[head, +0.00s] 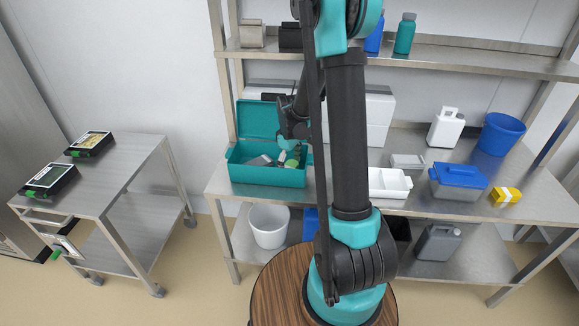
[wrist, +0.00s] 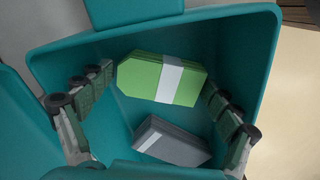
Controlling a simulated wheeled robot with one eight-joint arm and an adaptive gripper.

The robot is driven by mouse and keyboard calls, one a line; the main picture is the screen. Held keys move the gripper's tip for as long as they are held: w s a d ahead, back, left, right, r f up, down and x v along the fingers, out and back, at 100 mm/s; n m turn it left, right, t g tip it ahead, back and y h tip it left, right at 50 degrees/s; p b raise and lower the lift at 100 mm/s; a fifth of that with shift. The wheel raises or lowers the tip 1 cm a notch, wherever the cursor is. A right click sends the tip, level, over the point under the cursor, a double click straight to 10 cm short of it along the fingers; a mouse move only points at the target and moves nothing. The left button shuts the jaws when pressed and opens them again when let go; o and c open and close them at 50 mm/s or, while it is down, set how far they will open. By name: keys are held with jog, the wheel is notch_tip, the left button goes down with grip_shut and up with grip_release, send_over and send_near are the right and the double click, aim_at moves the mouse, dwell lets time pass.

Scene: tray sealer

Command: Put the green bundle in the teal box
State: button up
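The teal box (head: 268,177) stands open on the left part of the steel bench, its lid tilted up at the back. Its inside wall (wrist: 240,60) surrounds most of the wrist view. The green bundle (wrist: 147,75), with a white band around it, lies inside the box, and it shows small in the head view (head: 292,163). My gripper (wrist: 158,78) reaches down into the box with its fingers spread wide, one at each end of the green bundle. The fingertips are very close to the bundle's ends; I cannot tell whether they touch.
A grey bundle (wrist: 172,141) with a pale band lies in the same box. A white tray (head: 388,194), a grey bin with blue lid (head: 457,181) and a yellow bundle (head: 506,196) are to the right. A side cart (head: 112,177) at left holds two dark cases.

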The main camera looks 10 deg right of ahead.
aim_at(290, 166)
jog(key=shift+r, duration=0.1)
notch_tip(290, 166, up, 11)
jog(key=s+d+f+m+t, duration=0.1)
jog(key=s+m, duration=0.4)
jog(key=s, duration=0.6)
jog(key=s+d+f+m+t, duration=0.2)
jog(key=s+m, duration=0.3)
jog(key=s, duration=0.5)
jog(key=shift+s+f+t, duration=0.35)
jog(key=shift+f+t, duration=0.25)
jog(key=shift+f, duration=0.05)
